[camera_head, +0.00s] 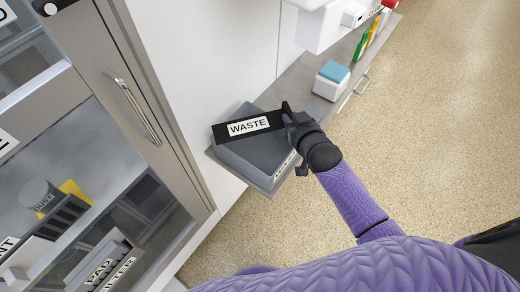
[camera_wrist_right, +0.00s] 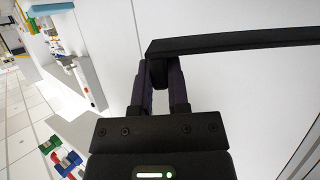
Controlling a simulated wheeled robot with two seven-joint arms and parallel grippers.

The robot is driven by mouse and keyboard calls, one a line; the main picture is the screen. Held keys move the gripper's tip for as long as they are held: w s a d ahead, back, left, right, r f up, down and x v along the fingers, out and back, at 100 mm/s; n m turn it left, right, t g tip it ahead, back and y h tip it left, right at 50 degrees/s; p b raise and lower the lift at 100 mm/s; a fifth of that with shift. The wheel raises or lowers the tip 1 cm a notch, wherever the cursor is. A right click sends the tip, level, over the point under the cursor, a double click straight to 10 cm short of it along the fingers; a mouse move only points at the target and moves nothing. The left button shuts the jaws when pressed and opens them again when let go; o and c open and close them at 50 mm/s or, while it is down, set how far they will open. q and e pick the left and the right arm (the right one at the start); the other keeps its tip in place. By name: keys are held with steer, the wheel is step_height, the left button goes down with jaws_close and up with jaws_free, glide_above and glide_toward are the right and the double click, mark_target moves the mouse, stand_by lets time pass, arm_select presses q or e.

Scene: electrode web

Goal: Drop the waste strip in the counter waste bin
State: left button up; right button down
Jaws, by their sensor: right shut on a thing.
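My right gripper (camera_head: 287,115) is shut on one end of the waste strip (camera_head: 218,132), a black strip with a white WASTE label. The strip extends to the left over a grey open bin (camera_head: 236,161), apparently above its rim, with the bin's grey interior behind it. In the right wrist view the gripper's fingers (camera_wrist_right: 165,78) pinch the end of the black strip (camera_wrist_right: 240,41), which runs off to the right. A white label on the bin's front is only partly readable. My left gripper is not in view.
The bin stands on a narrow grey counter (camera_head: 302,86) against white panels. A small white box with a blue top (camera_head: 331,80) is farther back on it. A cabinet with a metal handle (camera_head: 132,105) is at left. Speckled floor is open at right.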

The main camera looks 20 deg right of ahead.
steer(key=shift+f+b, duration=0.3)
steer(key=shift+f, duration=0.5)
steer(key=shift+r, duration=0.15)
steer(key=c, duration=0.5)
jaws_free()
steer(key=shift+c, duration=0.2)
arm_select(q)
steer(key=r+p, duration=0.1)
steer(key=p, duration=0.1)
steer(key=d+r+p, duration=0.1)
steer(key=p, duration=0.1)
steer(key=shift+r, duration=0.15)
arm_select(e)
steer(key=v, duration=1)
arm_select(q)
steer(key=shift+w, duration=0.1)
